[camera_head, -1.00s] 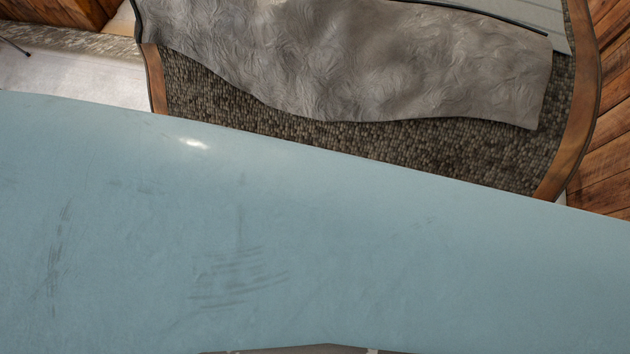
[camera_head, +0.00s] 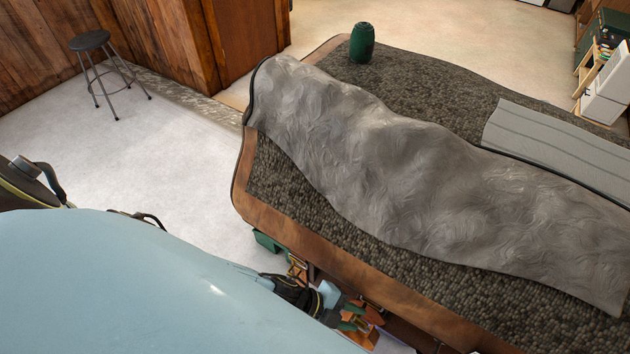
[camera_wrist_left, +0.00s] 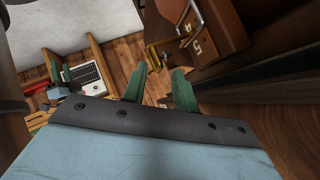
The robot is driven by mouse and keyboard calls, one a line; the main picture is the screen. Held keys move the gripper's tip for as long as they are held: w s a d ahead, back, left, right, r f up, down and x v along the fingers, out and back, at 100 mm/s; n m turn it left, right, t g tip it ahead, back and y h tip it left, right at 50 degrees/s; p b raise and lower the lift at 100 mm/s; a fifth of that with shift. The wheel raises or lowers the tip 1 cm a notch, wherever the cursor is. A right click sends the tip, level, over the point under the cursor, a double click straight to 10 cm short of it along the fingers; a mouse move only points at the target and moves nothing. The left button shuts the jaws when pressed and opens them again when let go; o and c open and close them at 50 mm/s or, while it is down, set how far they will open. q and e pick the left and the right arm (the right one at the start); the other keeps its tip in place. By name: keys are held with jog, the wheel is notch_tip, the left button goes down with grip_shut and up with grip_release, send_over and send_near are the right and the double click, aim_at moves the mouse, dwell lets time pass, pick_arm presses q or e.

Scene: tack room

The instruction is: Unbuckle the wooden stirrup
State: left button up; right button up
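My left gripper (camera_head: 352,317) shows small at the bottom middle of the head view, below the near edge of the covered table. Its two green fingers also show in the left wrist view (camera_wrist_left: 159,88), spread apart with nothing seen between them. Small brown-orange wooden pieces (camera_head: 371,313) show close to the fingers in the head view; I cannot tell what they are.
A wood-edged table (camera_head: 258,204) carries a crumpled grey cloth (camera_head: 400,180), a flat grey panel (camera_head: 560,150) and a green canister (camera_head: 362,43). A stool (camera_head: 90,41) stands at the upper left.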

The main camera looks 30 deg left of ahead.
pick_arm(q)
jog(key=v, duration=1.2)
jog(key=shift+a+r, duration=0.2)
jog(key=shift+a, duration=0.05)
